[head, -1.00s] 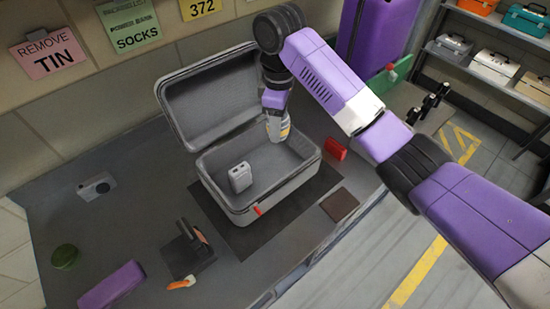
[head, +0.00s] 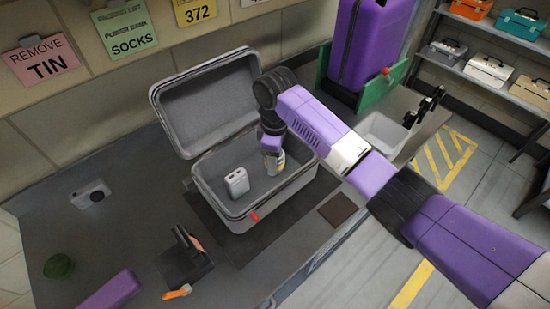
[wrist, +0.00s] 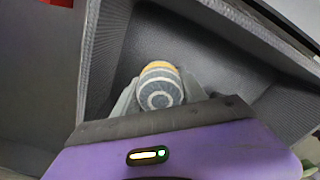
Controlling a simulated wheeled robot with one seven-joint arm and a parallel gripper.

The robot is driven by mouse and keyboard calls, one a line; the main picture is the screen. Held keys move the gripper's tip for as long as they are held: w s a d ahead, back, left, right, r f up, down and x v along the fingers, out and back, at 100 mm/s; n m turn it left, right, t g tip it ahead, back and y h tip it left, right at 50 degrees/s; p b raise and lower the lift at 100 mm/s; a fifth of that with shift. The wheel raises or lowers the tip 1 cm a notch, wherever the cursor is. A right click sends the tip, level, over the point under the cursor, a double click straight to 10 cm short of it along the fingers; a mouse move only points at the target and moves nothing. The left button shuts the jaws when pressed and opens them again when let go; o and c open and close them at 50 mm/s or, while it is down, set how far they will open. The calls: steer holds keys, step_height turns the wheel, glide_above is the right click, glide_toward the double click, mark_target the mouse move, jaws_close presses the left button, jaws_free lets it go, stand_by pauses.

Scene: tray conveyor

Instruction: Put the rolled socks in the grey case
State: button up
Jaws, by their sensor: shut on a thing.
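The grey case (head: 222,206) stands open on the dark table, its lid (head: 206,100) raised at the back. My gripper (head: 272,168) is inside the case's opening, toward its right side. It is shut on the rolled socks (wrist: 160,88), a striped grey, white and yellow roll seen end-on in the wrist view. In the head view the socks (head: 275,160) show as a small patch at the fingertips, above or near the case floor; I cannot tell whether they touch it. A pale power bank (head: 237,182) stands in the case on the left.
A camera (head: 91,194), a green round thing (head: 58,266), a purple box (head: 110,292) and a black holder (head: 185,258) lie left of the case. Signs (head: 130,34) hang behind. A brown square (head: 338,210) lies to the right. A purple suitcase (head: 362,45) stands at the back right.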

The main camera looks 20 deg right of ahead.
steer(key=o, duration=1.4)
steer(key=shift+f, duration=0.1)
steer(key=shift+c, duration=0.2)
step_height(320, 180, up, 12)
steer(key=shift+r+p, duration=0.15)
steer(key=shift+p, duration=0.35)
